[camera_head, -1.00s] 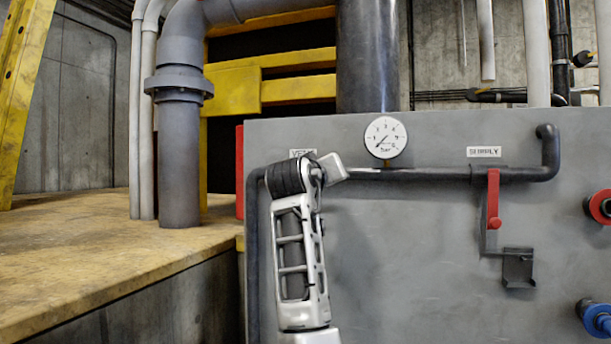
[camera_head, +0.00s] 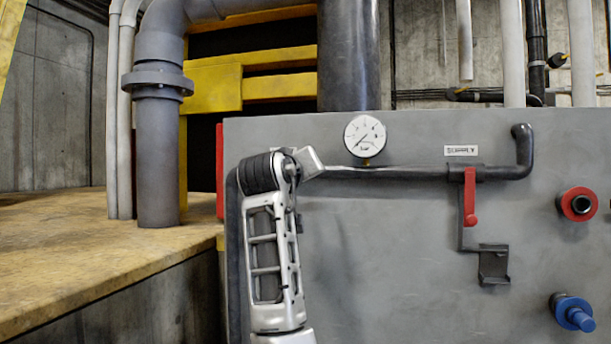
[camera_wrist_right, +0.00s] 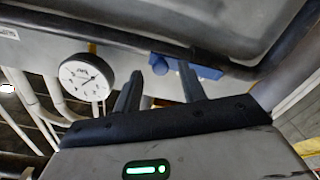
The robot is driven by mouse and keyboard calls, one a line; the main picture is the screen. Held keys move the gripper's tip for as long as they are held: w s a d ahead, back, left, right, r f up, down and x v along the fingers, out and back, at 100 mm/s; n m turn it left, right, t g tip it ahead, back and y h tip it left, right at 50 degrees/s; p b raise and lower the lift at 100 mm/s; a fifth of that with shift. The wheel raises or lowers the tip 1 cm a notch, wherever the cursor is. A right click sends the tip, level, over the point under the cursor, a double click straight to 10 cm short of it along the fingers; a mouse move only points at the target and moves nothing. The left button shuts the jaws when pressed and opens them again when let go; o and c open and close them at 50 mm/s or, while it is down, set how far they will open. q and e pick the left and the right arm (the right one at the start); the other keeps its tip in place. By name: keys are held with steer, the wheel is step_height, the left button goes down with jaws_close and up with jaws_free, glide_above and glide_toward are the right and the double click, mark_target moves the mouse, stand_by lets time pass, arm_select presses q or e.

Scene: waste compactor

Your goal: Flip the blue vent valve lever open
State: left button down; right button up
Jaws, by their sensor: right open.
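The blue vent valve lever (camera_wrist_right: 208,71) shows in the right wrist view as a blue bar under a dark pipe, near the fingertips. In the head view my arm hides it. My right gripper (camera_wrist_right: 163,70) is open, its dark fingers pointing toward the pipe and the blue part. I cannot tell whether a finger touches the lever. In the head view my right arm stands upright in front of the panel's left side, and its fingers are hidden. My left gripper is in neither view.
The grey panel (camera_head: 390,260) carries a round gauge (camera_head: 365,136), which also shows in the wrist view (camera_wrist_right: 86,77). A red lever (camera_head: 470,198) hangs on the pipe at right. Red (camera_head: 578,204) and blue (camera_head: 573,312) fittings are farther right. A yellow-brown ledge (camera_head: 90,245) lies left.

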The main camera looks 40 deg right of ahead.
steer(key=b+v, duration=0.3)
steer(key=v, duration=1.1)
steer(key=shift+s, duration=0.1)
steer(key=shift+f, duration=0.1)
